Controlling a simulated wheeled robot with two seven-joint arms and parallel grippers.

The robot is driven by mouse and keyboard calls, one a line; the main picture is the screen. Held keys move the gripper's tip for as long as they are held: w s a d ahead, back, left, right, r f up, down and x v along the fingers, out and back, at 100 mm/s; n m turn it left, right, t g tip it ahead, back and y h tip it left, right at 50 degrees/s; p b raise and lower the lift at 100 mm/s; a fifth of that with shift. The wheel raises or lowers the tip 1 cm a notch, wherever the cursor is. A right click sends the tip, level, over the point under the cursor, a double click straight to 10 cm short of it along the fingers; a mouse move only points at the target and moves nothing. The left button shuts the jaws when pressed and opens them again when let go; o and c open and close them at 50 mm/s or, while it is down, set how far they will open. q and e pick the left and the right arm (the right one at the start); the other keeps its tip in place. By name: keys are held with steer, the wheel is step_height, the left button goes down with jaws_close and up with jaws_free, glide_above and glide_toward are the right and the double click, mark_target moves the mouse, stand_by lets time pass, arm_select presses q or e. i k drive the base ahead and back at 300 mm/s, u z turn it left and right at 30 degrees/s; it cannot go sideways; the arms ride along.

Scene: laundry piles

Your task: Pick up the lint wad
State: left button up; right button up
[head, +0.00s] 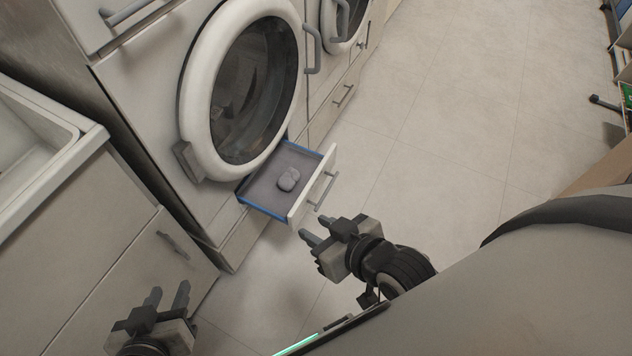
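The lint wad (289,179) is a small grey rounded lump. It lies inside the pulled-out drawer (267,208) below the washing machine's round door, near the drawer's front panel. My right gripper (314,228) is just outside the drawer front, below the handle in the picture, with its two fingers apart and nothing between them. My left gripper (168,296) is at the lower left, over the floor near the cabinet, with its fingers apart and empty. Neither gripper touches the wad.
The washing machine (192,98) stands above the drawer, with a second machine (343,22) beside it. A sink cabinet (89,262) is at the left. The tiled floor (450,110) to the right is clear. Shelving (622,60) stands at the far right edge.

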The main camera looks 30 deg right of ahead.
mark_target(287, 180)
steer(key=u, duration=3.55)
steer(key=k, duration=1.35)
steer(key=z, duration=1.9)
